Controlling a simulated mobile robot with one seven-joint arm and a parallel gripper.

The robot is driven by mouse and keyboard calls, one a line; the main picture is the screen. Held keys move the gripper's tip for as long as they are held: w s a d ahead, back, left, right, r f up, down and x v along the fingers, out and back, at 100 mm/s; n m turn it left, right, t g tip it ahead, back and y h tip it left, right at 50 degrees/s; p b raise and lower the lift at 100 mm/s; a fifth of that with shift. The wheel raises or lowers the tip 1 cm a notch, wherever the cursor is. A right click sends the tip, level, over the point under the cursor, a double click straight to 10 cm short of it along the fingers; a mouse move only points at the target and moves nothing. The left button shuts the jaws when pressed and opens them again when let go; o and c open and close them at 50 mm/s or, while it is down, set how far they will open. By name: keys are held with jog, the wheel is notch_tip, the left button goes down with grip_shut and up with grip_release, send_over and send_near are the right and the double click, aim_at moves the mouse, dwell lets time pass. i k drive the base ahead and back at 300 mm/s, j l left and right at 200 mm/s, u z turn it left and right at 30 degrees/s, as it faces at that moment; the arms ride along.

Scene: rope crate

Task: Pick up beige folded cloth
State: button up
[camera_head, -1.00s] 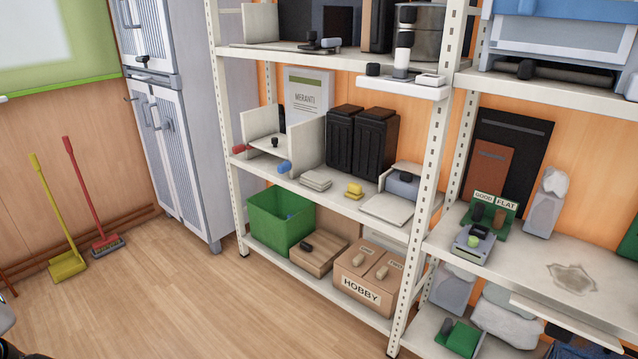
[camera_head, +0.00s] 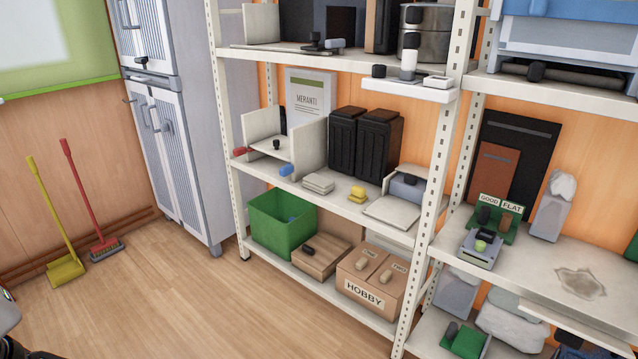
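A small beige folded cloth (camera_head: 318,183) lies flat on the middle shelf of the left rack, in front of the black canisters. A small yellow item (camera_head: 357,194) sits to its right, apart from it. A larger pale flat piece (camera_head: 392,211) lies further right on the same shelf; I cannot tell whether it is cloth or board. My gripper is not in view. A dark, rounded part at the lower left edge may be mine.
Black canisters (camera_head: 362,145) and an upright white panel (camera_head: 311,148) stand near the cloth. A white rack post (camera_head: 425,220) rises at the right. The wooden floor (camera_head: 180,300) in front is clear.

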aim_at(322, 185)
jog(key=i+j+z, duration=0.1)
jog(key=i+j, duration=0.15)
jog(key=j, duration=0.15)
jog(key=i+j+z, duration=0.15)
jog(key=j, duration=0.25)
jog(key=i+j+z, duration=0.1)
jog(key=i+j, duration=0.15)
jog(key=j, duration=0.15)
jog(key=i+j+z, duration=0.1)
jog(key=j, duration=0.35)
jog(key=i+j+z, duration=0.15)
jog(key=j, duration=0.35)
jog(key=i+j+z, duration=0.1)
jog(key=i+j, duration=0.15)
jog(key=j, duration=0.2)
jog(key=i+j+z, duration=0.15)
jog(key=j, duration=0.35)
jog(key=i+j+z, duration=0.1)
jog(key=j, duration=0.4)
jog(key=i, duration=0.5)
